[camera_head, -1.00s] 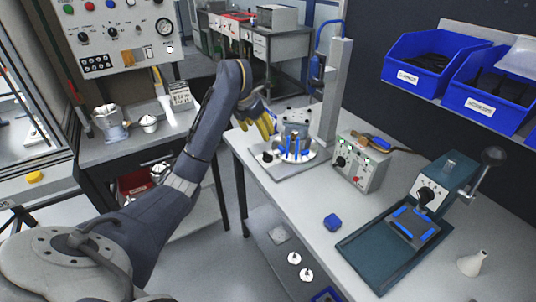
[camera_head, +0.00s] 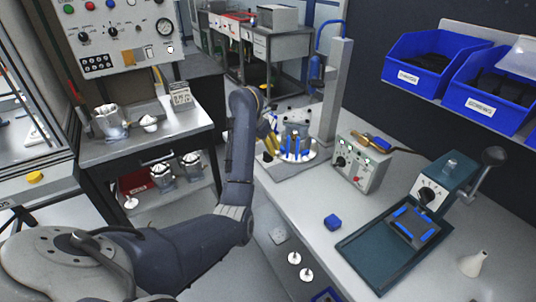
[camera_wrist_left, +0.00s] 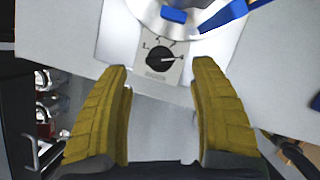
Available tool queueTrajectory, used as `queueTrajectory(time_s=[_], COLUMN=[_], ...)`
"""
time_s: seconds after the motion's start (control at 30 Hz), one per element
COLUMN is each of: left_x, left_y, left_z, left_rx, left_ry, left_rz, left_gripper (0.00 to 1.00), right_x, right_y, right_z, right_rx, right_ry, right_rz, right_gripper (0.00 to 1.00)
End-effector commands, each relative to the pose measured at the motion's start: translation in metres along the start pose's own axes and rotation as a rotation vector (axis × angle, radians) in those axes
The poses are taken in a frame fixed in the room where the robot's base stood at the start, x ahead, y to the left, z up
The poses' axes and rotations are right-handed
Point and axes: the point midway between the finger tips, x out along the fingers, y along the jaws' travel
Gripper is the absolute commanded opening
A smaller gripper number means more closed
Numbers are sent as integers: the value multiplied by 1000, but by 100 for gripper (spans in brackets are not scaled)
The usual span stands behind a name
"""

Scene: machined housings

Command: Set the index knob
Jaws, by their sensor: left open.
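The index knob (camera_wrist_left: 160,58) is a round black knob with a pale pointer, on a light plate with marks around it, at the front edge of the fixture. In the left wrist view its pointer points right. My left gripper (camera_wrist_left: 160,68) is open, its two yellow fingers apart with the knob between and just beyond their tips; no contact shows. In the head view the left gripper (camera_head: 270,142) is at the left side of the round fixture (camera_head: 293,153) with its blue clamps. The knob is hard to make out there. My right gripper is not in view.
A tall grey post (camera_head: 335,95) stands behind the fixture. A control box (camera_head: 360,162) sits to its right. The table between the fixture and the blue block is clear.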

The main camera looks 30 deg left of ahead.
Motion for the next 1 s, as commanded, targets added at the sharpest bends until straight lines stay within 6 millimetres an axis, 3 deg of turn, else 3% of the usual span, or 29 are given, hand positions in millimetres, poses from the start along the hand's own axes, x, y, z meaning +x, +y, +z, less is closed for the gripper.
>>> queueTrajectory(time_s=[0.43, 1.0], left_x=[48, 58], left_y=[0, 0], left_z=[0, 0], left_rx=[0, 0], left_ry=[2, 0], left_rz=[-1, 0], left_gripper=[62, 62], right_x=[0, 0], right_y=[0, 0], right_z=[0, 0], right_rx=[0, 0], right_ry=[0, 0], right_rz=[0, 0], right_gripper=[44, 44])
